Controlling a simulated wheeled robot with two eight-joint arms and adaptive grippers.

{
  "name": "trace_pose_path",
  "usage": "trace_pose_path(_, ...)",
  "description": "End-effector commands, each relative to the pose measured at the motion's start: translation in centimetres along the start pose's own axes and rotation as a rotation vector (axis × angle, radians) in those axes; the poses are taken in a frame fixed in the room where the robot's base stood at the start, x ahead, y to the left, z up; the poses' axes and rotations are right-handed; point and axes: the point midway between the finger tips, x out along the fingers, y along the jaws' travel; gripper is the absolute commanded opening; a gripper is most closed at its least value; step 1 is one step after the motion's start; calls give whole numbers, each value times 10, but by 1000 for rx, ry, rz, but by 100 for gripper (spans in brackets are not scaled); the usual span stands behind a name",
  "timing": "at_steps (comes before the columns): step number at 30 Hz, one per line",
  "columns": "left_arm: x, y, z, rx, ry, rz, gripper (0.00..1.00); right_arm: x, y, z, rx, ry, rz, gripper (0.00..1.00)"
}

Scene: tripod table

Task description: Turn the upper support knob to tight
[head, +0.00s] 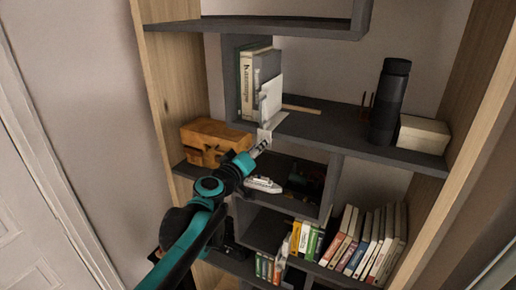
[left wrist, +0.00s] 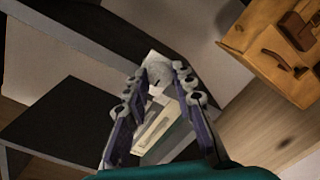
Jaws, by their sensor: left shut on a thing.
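A white upper support (head: 270,101) stands against the books on the upper shelf, at its front edge. Its pale knob (head: 264,136) sits low on it, at the shelf edge. My left gripper (head: 262,146) reaches up from the lower left and is shut on this knob. In the left wrist view the pale knob (left wrist: 157,73) shows between the two fingertips (left wrist: 160,76). The fingers partly hide it, and its turn angle cannot be told. My right gripper is not in view.
A wooden box (head: 207,138) stands left of the gripper and shows in the wrist view (left wrist: 268,42). A white model boat (head: 263,184) lies just below my arm. A black bottle (head: 390,100) and a pale box (head: 423,134) stand right. Books (head: 365,245) fill the lower shelf.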

Motion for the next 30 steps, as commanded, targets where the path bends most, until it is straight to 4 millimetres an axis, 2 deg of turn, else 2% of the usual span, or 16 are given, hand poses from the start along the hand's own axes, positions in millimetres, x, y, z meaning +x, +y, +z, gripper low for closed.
trace_pose_path(10, -1, 0, 2, 5, -3, 1, 0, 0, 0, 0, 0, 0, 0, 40)
trace_pose_path(11, -1, 0, 2, 5, -3, 1, 30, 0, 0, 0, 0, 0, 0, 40)
trace_pose_path(12, -1, 0, 2, 4, -3, 1, 41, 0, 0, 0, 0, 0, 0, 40)
trace_pose_path(13, 0, 0, 2, 4, -2, 1, 46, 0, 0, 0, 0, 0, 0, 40)
trace_pose_path(23, -2, 0, 1, 2, -1, 0, 46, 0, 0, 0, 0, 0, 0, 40)
trace_pose_path(26, -10, 0, 0, 2, 0, 0, 46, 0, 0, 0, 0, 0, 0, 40)
trace_pose_path(30, -35, 0, 1, 2, -1, 0, 46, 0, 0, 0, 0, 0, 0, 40)
